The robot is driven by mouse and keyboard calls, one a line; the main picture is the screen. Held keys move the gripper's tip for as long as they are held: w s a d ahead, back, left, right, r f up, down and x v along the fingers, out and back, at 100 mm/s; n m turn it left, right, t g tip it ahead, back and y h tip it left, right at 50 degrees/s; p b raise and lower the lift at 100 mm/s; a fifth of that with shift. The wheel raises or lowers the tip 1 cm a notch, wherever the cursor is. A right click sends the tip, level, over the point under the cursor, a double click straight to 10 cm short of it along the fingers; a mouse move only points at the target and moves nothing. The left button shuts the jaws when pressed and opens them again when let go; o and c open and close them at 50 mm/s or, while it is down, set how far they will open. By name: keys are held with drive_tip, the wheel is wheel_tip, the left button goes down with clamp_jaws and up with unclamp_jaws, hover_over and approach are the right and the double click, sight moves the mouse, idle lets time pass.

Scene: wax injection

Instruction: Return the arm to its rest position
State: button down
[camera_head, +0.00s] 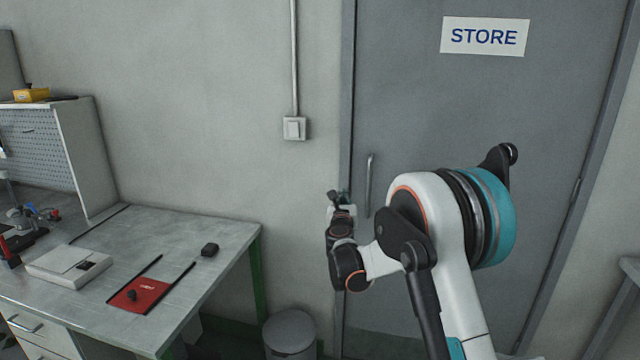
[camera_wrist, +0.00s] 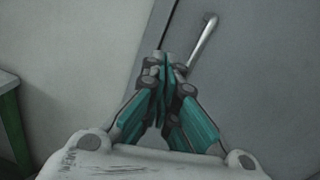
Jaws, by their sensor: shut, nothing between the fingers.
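My arm is raised and bent in front of the grey door in the head view. My gripper (camera_wrist: 164,70) shows in the wrist view with its teal fingers together and nothing between them. It points toward the wall and the edge of the door. In the head view my gripper (camera_head: 338,196) is small, partly hidden by my wrist, and clear of the workbench to its left.
The grey door (camera_head: 420,110) has a handle (camera_head: 368,185) close to my gripper in the picture. A workbench (camera_head: 215,235) stands at left, with a red mat (camera_head: 150,292), a white box (camera_head: 55,262) and a small black object (camera_head: 210,250). A bin (camera_head: 290,332) stands on the floor.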

drive_tip(key=s+a+r+n+y, duration=0.3)
drive_tip(key=s+r+n+y, duration=0.2)
drive_tip(key=s+r+n, duration=0.65)
drive_tip(key=s+a+r+n+g+y, duration=0.1)
drive_tip(key=s+r+n+g+y, duration=0.2)
drive_tip(key=s+n, duration=0.6)
drive_tip(key=s+d+f+n+g+h, duration=0.1)
drive_tip(key=s+f+n, duration=0.4)
drive_tip(key=s, duration=0.7)
drive_tip(key=s+d+f+n+g+h, duration=0.2)
drive_tip(key=s+d+f+n+g, duration=0.2)
drive_tip(key=s, duration=0.8)
drive_tip(key=s+d+f+n+g+h, duration=0.1)
drive_tip(key=s+d+f+n, duration=0.3)
drive_tip(key=s, duration=0.9)
wheel_tip(320, 180, down, 2)
drive_tip(key=n+g, duration=0.1)
drive_tip(key=n, duration=0.2)
drive_tip(key=shift+d+g+h, duration=0.3)
drive_tip(key=shift+d+g, duration=0.1)
